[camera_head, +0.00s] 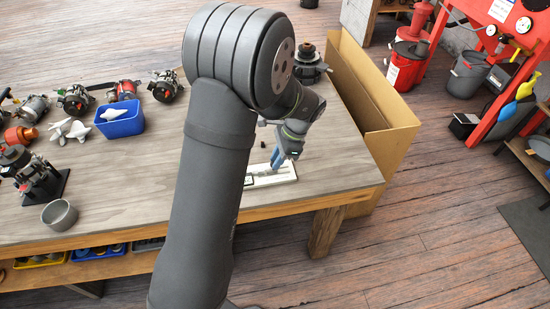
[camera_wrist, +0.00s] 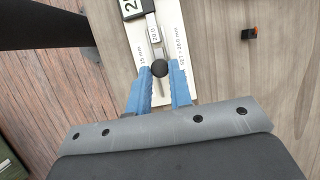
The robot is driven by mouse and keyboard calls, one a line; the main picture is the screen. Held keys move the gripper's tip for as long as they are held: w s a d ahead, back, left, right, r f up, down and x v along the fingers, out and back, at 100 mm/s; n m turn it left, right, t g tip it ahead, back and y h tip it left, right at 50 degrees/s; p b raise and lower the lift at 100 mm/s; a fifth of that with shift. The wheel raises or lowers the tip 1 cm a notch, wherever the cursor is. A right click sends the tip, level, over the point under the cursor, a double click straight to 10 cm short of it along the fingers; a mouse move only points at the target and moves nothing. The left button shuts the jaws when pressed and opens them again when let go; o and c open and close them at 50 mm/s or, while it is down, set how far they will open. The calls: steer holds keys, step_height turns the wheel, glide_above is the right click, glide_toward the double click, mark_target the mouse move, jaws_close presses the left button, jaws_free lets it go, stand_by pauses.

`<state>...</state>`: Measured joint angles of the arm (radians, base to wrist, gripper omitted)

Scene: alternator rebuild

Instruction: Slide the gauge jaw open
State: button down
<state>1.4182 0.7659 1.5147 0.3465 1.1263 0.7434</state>
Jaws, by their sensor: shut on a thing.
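The gauge (camera_wrist: 153,28) lies on a white printed board (camera_wrist: 173,50) on the wooden workbench. The board also shows in the head view (camera_head: 283,175), near the bench's right front corner. The gauge has a dark body with a number display at the top edge of the wrist view and a round dark knob (camera_wrist: 159,68) on its sliding part. My gripper (camera_wrist: 160,86) has its blue fingers on either side of the knob, shut on it. In the head view my gripper (camera_head: 277,160) points down at the board, and my arm hides part of the bench.
A small black block with an orange part (camera_wrist: 250,34) lies beside the board. A blue bin (camera_head: 119,124), a metal cup (camera_head: 59,214) and several alternator parts stand on the left of the bench. A tall cardboard box (camera_head: 378,120) stands along its right edge.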

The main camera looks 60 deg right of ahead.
steer(key=shift+s+d, duration=0.75)
steer(key=shift+d, duration=0.05)
steer(key=c, duration=1.3)
jaws_free()
steer(key=v, duration=1.7)
steer(key=shift+r, duration=0.2)
